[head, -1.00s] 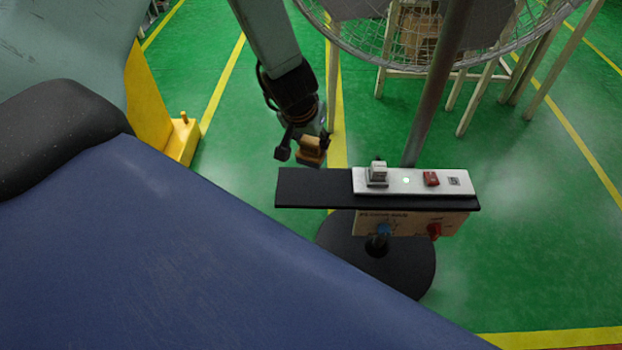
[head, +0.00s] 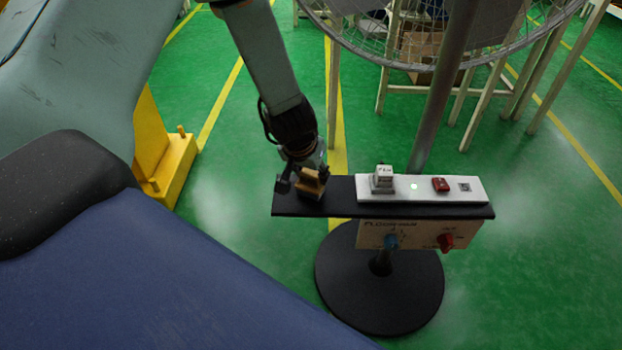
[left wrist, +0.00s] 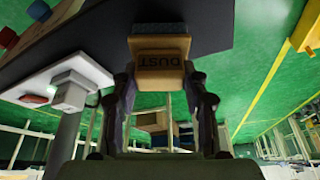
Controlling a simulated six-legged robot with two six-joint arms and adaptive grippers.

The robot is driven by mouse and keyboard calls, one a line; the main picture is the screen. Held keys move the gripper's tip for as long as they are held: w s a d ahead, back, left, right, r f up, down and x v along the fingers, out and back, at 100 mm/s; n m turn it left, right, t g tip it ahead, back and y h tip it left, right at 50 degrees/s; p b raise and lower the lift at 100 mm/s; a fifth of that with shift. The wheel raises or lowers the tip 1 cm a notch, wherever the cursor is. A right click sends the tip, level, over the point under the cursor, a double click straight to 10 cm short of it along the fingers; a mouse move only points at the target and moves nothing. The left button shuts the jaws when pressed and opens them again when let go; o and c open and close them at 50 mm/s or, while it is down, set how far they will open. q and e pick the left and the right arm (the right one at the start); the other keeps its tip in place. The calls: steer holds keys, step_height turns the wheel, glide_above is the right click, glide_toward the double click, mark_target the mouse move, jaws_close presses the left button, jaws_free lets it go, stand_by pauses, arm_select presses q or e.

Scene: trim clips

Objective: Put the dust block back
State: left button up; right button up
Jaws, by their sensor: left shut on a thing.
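The dust block (head: 311,184), tan-orange, is held in my left gripper (head: 303,178) over the left, bare end of the black shelf (head: 340,206). In the left wrist view the block (left wrist: 160,72) sits between the two fingers, its label DUST upside down in the picture. My right gripper is not in view.
A white panel (head: 452,197) on the shelf's right part bears a pale grey block (head: 382,180), a lit green lamp, a red piece (head: 441,185) and a small dark square. Blue (head: 391,241) and red (head: 446,241) knobs sit below. A pole and a wire guard stand behind.

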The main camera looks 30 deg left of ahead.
arm_select(q)
steer(key=shift+f, duration=0.1)
steer(key=shift+f, duration=0.15)
steer(key=o, duration=1)
steer(key=shift+r, duration=0.2)
steer(key=p+v, duration=0.7)
steer(key=v, duration=0.5)
steer(key=shift+p, duration=0.4)
